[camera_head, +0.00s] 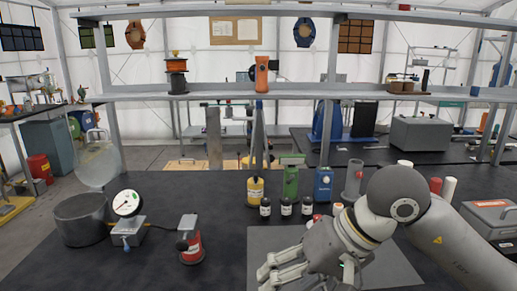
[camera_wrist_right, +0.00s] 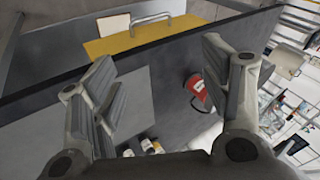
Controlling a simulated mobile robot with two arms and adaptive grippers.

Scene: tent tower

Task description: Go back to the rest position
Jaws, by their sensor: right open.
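My right gripper (camera_head: 280,266) comes in from the right in the head view and hangs over the grey mat (camera_head: 262,240) on the dark bench. Its two fingers are spread in the right wrist view (camera_wrist_right: 165,95), with nothing between them. A red device (camera_head: 191,248) stands on the bench to the left of the gripper; a red object also shows beyond the fingers in the wrist view (camera_wrist_right: 197,88). My left gripper is in neither view.
Several small dark bottles (camera_head: 286,207) stand behind the mat, with a yellow bottle (camera_head: 255,190) and a green device (camera_head: 291,182) near them. A dial gauge (camera_head: 127,203) and a dark pot (camera_head: 82,219) stand at the left. A shelf (camera_head: 220,96) spans above.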

